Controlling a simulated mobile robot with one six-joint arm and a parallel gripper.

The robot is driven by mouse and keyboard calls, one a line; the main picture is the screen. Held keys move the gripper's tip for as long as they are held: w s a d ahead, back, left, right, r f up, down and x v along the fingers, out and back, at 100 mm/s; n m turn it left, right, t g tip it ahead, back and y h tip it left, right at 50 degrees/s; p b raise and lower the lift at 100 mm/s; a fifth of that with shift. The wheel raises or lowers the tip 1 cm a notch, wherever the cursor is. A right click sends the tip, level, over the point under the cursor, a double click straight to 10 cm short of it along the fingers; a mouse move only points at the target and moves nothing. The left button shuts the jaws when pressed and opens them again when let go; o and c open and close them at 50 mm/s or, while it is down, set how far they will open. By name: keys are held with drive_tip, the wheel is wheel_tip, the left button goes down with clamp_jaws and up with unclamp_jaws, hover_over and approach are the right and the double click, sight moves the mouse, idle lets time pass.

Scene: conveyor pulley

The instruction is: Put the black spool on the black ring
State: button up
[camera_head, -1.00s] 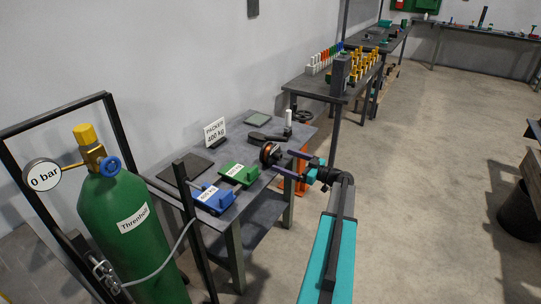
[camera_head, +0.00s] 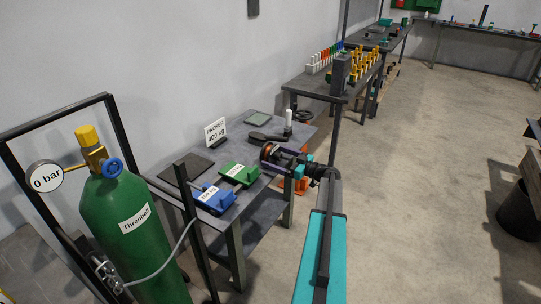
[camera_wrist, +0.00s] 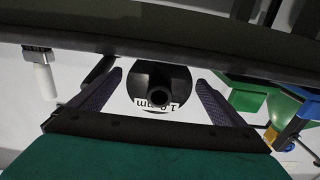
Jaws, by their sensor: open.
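The black spool (camera_wrist: 150,76) shows in the wrist view as a dark round disc with a hub hole and a "1.0 mm" label. In the head view the spool (camera_head: 268,150), with a copper-brown part, is at the right edge of the near table. My gripper (camera_wrist: 158,78) is open, with one purple finger on each side of the spool and visible gaps between. In the head view my gripper (camera_head: 274,158) reaches to the spool. A black ring-shaped object (camera_head: 303,116) is partly visible behind the near table; I cannot tell if it is the task's ring.
A green gas cylinder (camera_head: 130,245) stands at the left front. The floor (camera_head: 430,180) to the right is open.

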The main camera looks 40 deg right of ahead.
sight(275, 149)
drive_tip(key=shift+r, duration=0.1)
drive_tip(key=c, duration=1.9)
drive_tip(key=shift+r, duration=0.15)
drive_tip(key=shift+r, duration=0.75)
drive_tip(key=shift+r+b, duration=0.35)
drive_tip(key=shift+r, duration=0.6)
drive_tip(key=shift+s+a+r+b, duration=0.2)
drive_tip(key=shift+s+a+b, duration=0.15)
drive_tip(key=shift+s+a, duration=1.55)
drive_tip(key=shift+s+a+r+b, duration=0.3)
drive_tip(key=shift+s+a, duration=1.35)
drive_tip(key=shift+s, duration=0.45)
drive_tip(key=shift+s+a+r+b, duration=0.15)
drive_tip(key=shift+s+a+b, duration=0.2)
drive_tip(key=shift+s+a, duration=1.55)
drive_tip(key=shift+d, duration=0.15)
